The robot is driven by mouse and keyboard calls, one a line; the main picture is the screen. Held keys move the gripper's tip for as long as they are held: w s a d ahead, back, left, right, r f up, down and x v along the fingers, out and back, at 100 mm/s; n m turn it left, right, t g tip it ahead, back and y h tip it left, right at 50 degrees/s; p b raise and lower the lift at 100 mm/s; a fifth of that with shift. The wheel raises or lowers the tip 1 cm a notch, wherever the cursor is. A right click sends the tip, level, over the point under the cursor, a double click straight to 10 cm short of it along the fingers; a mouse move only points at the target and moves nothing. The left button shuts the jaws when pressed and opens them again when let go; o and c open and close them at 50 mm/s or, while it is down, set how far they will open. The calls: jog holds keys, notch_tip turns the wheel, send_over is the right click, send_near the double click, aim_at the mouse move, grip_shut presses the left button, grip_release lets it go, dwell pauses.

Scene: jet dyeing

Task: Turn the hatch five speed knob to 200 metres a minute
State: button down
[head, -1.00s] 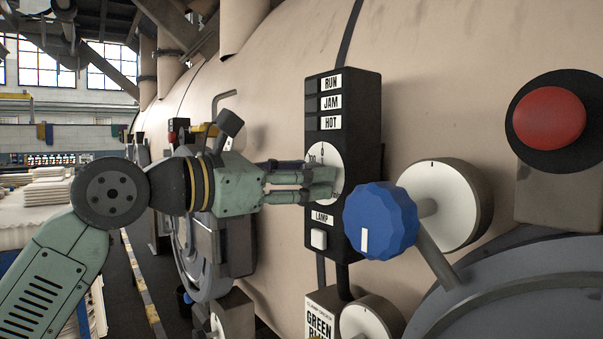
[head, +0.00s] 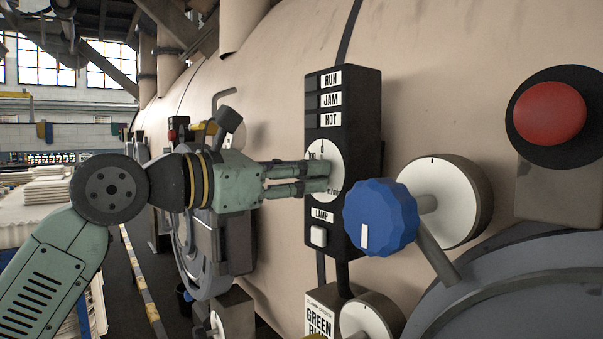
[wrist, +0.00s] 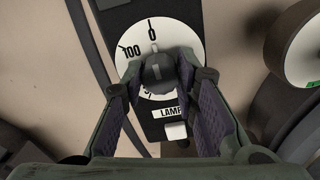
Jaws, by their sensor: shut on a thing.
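A black panel (head: 345,95) on the pale vessel wall carries RUN, JAM and HOT labels and a white round dial (head: 334,152). The dial (wrist: 190,32) shows 0 at its top and 100 to the left in the wrist view; its lower numbers are partly covered. The dark knob (wrist: 158,72) stands at the dial's middle. My gripper (head: 329,176) reaches in from the left and is shut on this knob, with one finger on each side of it in the wrist view. The fingers hide the knob in the head view.
A blue fluted knob (head: 381,219) stands out just right of the panel, before a white-faced drum (head: 455,200). A red button (head: 549,113) is at the far right. A LAMP label and a white button (head: 318,236) sit below the dial.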

jog(key=n+b, duration=0.4)
jog(key=n, duration=1.5)
jog(key=shift+b, duration=0.35)
jog(key=shift+n, duration=0.3)
jog(key=c, duration=1.3)
grip_release()
jog(key=shift+a, duration=0.15)
